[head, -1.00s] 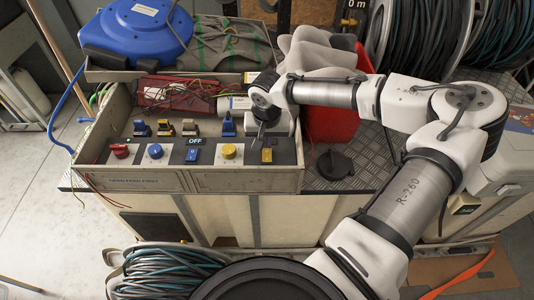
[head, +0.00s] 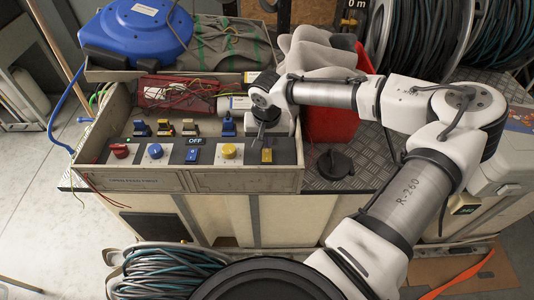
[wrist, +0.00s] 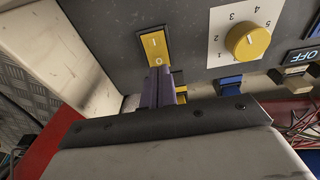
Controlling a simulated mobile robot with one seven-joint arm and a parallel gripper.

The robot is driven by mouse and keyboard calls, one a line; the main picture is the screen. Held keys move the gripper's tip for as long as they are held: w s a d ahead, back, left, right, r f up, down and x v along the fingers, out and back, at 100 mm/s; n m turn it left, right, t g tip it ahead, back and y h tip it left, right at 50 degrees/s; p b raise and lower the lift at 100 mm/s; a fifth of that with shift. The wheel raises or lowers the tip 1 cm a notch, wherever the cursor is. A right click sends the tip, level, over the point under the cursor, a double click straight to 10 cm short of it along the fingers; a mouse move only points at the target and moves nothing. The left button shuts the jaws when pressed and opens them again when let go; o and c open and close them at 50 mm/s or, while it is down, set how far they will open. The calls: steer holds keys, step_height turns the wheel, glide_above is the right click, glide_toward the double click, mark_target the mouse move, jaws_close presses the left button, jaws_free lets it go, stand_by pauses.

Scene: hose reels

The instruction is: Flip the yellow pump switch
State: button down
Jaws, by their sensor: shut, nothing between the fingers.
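The yellow pump switch (head: 267,156) is a rocker at the right end of the dark control panel. In the wrist view the yellow rocker (wrist: 154,46) shows I and 0 marks in a dark frame. My gripper (head: 260,140) is shut and empty, just behind the switch in the head view. In the wrist view the closed fingertips (wrist: 159,72) are at the rocker's end with the 0 mark, which they partly cover. I cannot tell whether they touch it.
Behind are several toggles and a red board (head: 172,92) with loose wires. A black cap (head: 335,165) lies to the right.

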mark_target(267, 151)
steer(key=shift+f+b, duration=0.4)
steer(key=shift+f, duration=0.4)
step_height(267, 151, up, 7)
steer(key=p, duration=0.6)
stand_by(0.4)
stand_by(0.5)
